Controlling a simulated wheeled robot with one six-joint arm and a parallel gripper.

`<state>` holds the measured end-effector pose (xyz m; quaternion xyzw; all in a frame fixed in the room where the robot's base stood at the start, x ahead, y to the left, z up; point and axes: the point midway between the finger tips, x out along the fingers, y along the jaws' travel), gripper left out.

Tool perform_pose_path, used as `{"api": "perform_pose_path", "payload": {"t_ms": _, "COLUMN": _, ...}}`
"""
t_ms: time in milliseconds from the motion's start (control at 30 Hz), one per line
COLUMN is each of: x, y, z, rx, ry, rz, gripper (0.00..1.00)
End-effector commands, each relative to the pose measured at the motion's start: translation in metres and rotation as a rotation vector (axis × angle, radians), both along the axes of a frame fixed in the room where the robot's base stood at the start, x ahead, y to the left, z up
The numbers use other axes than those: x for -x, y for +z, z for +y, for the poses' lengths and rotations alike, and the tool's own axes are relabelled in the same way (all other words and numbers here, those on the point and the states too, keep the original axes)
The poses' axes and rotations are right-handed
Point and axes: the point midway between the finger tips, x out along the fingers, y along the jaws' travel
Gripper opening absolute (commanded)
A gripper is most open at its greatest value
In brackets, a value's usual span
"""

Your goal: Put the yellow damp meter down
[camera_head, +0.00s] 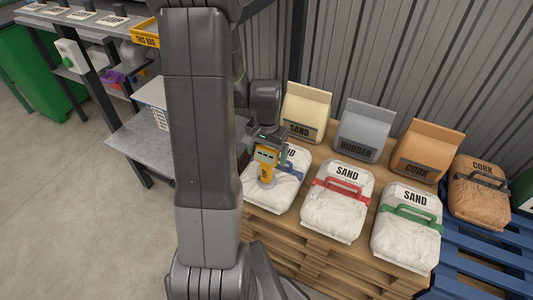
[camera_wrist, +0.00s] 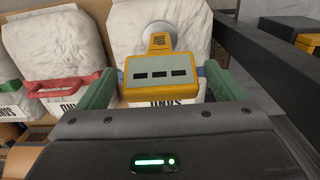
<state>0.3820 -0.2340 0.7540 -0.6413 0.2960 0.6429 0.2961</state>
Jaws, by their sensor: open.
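The yellow damp meter (camera_head: 266,157) is at the white sand bag with the blue strap (camera_head: 276,188), its grey round foot against the bag's top. In the wrist view the meter (camera_wrist: 160,88) shows its pale screen with three dark blocks. My gripper (camera_head: 268,145) is over the meter, its green fingers open on either side. In the wrist view narrow gaps show between the fingers and the meter's body. The meter looks upright; I cannot tell how firmly its foot rests. My arm hides part of the bag's left side.
White sand bags with a red strap (camera_head: 338,200) and a green strap (camera_head: 407,227) lie to the right. Paper sacks of sand (camera_head: 306,112), rubber (camera_head: 364,130) and cork (camera_head: 428,148) stand behind. A brown cork bag (camera_head: 479,192) lies on the right. A grey table (camera_head: 147,140) stands left.

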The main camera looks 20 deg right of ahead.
Motion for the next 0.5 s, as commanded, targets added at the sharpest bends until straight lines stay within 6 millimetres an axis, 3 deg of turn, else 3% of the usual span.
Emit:
{"api": "perform_pose_path", "payload": {"t_ms": 300, "x": -0.001, "y": 0.069, "z": -0.001, "rx": 0.003, "ry": 0.0, "rz": -0.006, "gripper": 0.89}}
{"api": "perform_pose_path", "payload": {"t_ms": 500, "x": -0.001, "y": 0.101, "z": 0.0, "rx": 0.002, "ry": 0.0, "rz": -0.004, "gripper": 0.89}}
